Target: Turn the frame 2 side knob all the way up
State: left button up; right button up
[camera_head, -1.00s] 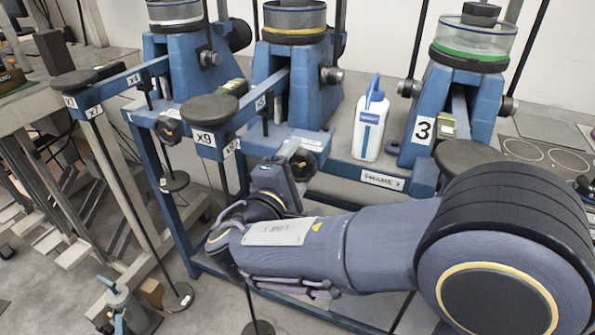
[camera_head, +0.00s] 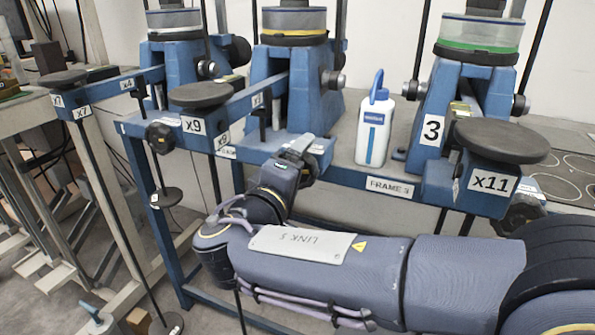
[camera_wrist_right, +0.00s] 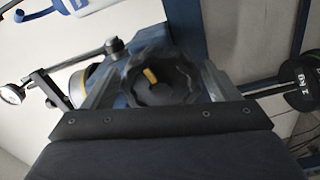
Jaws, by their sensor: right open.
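Frame 2 is the middle blue stand (camera_head: 282,95), with a lever marked x9 and a clear cylinder with a yellow band on top. Its side knob (camera_wrist_right: 160,80) is black and scalloped with a yellow mark, and shows in the right wrist view. My right gripper (camera_head: 302,148) is at this knob, at the front of frame 2, and mostly hides it in the head view. In the right wrist view its open fingers (camera_wrist_right: 160,88) stand on either side of the knob. I cannot tell whether they touch it. My left gripper is not in view.
A white and blue bottle (camera_head: 374,125) stands right of frame 2. Frame 3 (camera_head: 450,105), with an x11 lever (camera_head: 500,142), stands further right. Frame 1 (camera_head: 180,75) is at the left, with its own black knob (camera_head: 160,138). A 1 KG weight (camera_wrist_right: 300,82) hangs at the wrist view's right.

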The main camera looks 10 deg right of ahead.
jog(key=v, duration=0.6)
jog(key=shift+b, duration=0.35)
jog(key=shift+s+a+f, duration=0.1)
jog(key=shift+a, duration=0.05)
